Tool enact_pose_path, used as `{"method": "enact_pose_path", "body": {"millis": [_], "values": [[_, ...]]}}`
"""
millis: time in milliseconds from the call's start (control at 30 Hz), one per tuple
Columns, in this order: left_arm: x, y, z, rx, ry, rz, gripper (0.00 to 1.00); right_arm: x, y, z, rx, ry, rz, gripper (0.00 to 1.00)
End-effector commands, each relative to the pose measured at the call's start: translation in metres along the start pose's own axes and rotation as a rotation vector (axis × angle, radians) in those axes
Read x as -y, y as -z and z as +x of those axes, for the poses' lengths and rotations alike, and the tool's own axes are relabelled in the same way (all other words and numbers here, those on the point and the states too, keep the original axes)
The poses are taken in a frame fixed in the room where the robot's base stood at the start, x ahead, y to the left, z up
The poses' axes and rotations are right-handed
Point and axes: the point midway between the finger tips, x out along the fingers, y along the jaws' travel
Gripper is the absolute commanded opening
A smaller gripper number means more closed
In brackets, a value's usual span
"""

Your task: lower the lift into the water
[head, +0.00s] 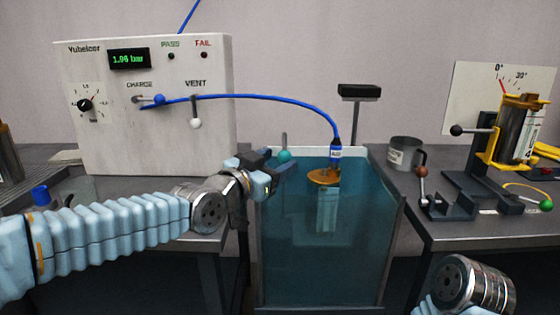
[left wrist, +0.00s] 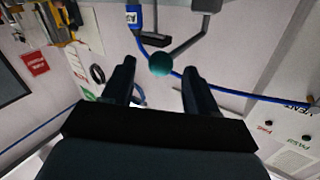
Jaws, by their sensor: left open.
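A teal ball knob (head: 284,156) on a thin grey rod stands at the left rear of the water tank (head: 262,225). My left gripper (head: 270,166) is open with its fingers close to this knob. In the left wrist view the teal knob (left wrist: 161,64) shows between the open fingertips, and I cannot tell whether they touch it. A blue hose ends in a blue-labelled fitting (head: 335,153) above an orange disc (head: 323,177) at the tank's top. A pale body (head: 327,210) shows below the disc through the tank's front. My right gripper is out of view.
A metal mug (head: 404,152) and a yellow tilt fixture (head: 518,135) stand on the right bench.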

Motion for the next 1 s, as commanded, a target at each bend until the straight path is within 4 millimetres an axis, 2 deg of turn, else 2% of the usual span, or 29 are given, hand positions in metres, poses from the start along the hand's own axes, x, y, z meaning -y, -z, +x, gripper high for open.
{"method": "enact_pose_path", "body": {"millis": [100,200,500,867,900,1000], "values": [[0.001,0.002,0.015,-0.001,-0.001,-0.001,0.58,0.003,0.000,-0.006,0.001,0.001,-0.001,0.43],[0.001,0.002,0.021,-0.001,0.000,0.001,0.58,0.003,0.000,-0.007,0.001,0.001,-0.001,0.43],[0.001,0.000,0.023,-0.001,0.002,0.003,0.58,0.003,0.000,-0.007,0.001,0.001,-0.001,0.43],[0.001,0.001,0.023,-0.001,0.002,0.003,0.03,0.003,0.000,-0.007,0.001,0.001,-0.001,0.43],[0.001,0.001,0.023,-0.001,0.002,0.003,0.00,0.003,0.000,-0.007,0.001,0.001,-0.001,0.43],[0.001,0.001,0.023,-0.001,0.001,0.003,0.00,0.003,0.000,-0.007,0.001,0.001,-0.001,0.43]]}}
